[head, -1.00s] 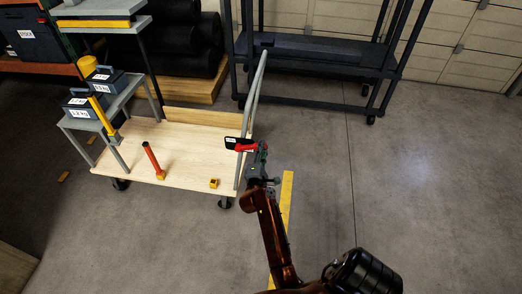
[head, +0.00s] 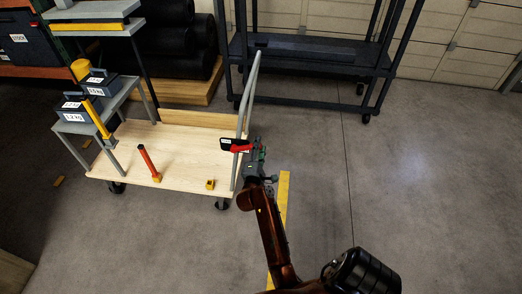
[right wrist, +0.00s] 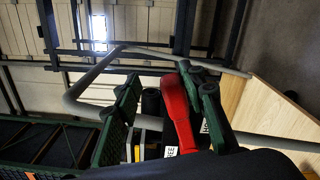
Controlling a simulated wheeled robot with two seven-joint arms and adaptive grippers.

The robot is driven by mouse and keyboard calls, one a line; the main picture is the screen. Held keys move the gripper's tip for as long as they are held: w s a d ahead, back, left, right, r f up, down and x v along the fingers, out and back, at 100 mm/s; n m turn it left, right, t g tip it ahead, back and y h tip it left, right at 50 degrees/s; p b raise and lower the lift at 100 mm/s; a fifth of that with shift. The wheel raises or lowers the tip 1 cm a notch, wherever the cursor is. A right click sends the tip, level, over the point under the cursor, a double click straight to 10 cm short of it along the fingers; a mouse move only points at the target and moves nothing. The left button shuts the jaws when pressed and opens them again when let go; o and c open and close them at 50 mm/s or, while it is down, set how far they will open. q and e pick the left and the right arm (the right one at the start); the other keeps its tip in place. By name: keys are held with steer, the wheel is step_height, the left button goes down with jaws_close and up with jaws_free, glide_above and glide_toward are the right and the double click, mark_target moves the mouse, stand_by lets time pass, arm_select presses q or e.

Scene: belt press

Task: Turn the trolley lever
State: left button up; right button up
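The red trolley lever (head: 240,149) sits on a small black plate (head: 228,144) at the right-hand rail of the trolley (head: 190,160). My right gripper (head: 253,151) is at the lever, just right of the plate. In the right wrist view the lever (right wrist: 178,112) lies between the two green-padded fingers of my right gripper (right wrist: 165,100). The fingers are apart, with a gap on the left side; the lever is close to the right finger. White labels show partly beside the lever, their words partly hidden. My left gripper is not in view.
The grey handrail (head: 247,95) rises beside my right gripper. An orange-red post (head: 149,162) and a small yellow block (head: 210,184) are on the trolley deck. Weighted boxes stand on a grey bench (head: 116,104). A dark rack (head: 310,55) is behind. Floor on the right is clear.

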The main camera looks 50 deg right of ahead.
step_height(320, 180, up, 8)
steer(key=shift+c, duration=0.2)
